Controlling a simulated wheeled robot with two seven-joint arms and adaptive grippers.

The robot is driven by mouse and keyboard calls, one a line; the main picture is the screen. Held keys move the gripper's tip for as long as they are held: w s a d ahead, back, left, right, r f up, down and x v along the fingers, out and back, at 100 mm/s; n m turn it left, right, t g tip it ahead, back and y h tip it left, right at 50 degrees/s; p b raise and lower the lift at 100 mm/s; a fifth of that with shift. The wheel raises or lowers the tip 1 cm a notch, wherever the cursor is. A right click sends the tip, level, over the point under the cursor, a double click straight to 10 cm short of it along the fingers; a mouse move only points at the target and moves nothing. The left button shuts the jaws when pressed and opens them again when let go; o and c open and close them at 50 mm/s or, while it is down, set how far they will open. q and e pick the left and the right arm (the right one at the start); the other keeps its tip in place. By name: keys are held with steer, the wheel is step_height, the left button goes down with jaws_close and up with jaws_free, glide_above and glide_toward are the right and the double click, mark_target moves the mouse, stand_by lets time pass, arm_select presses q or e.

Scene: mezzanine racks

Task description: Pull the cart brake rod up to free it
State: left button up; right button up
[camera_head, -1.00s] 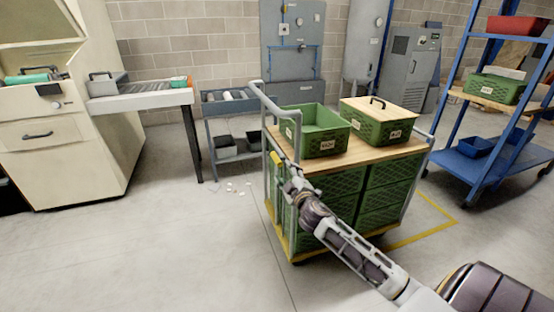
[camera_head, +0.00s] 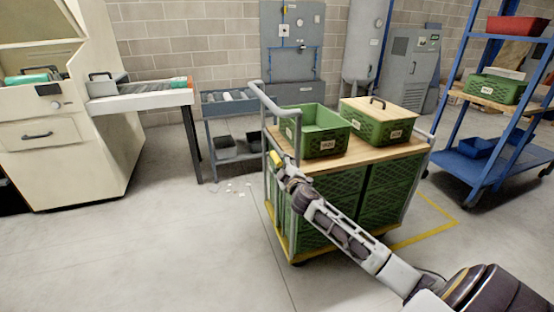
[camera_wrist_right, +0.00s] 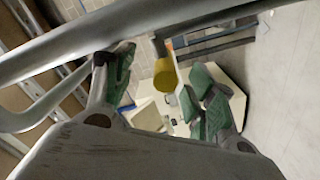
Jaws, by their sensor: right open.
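The cart (camera_head: 345,163) stands in the middle of the head view, with a grey tube frame and wood top. The brake rod's yellow grip (camera_head: 276,158) shows at its left end, partly hidden by my right gripper (camera_head: 282,169). In the right wrist view the yellow grip (camera_wrist_right: 165,75) hangs from a short grey rod, between the green-padded fingers of my right gripper (camera_wrist_right: 163,92) as seen. The fingers are open with gaps on both sides, and I see no contact. My left gripper is out of view.
The cart's grey rail (camera_wrist_right: 135,35) crosses close above the fingers in the wrist view. Green crates (camera_head: 318,138) stand on and in the cart. A blue rack (camera_head: 490,150) stands at right and a roller table (camera_head: 228,107) behind. Floor at left front is clear.

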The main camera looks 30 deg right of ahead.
mark_target(277, 156)
steer(key=shift+x, duration=0.9)
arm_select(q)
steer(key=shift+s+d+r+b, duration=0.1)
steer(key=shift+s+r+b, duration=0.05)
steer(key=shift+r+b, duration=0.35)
arm_select(e)
steer(key=shift+x, duration=1.65)
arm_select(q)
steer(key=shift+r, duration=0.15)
arm_select(e)
steer(key=shift+c, duration=0.5)
steer(key=c, duration=0.7)
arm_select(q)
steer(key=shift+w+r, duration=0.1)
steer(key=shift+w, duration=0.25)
arm_select(e)
steer(key=shift+a, duration=0.1)
jaws_close()
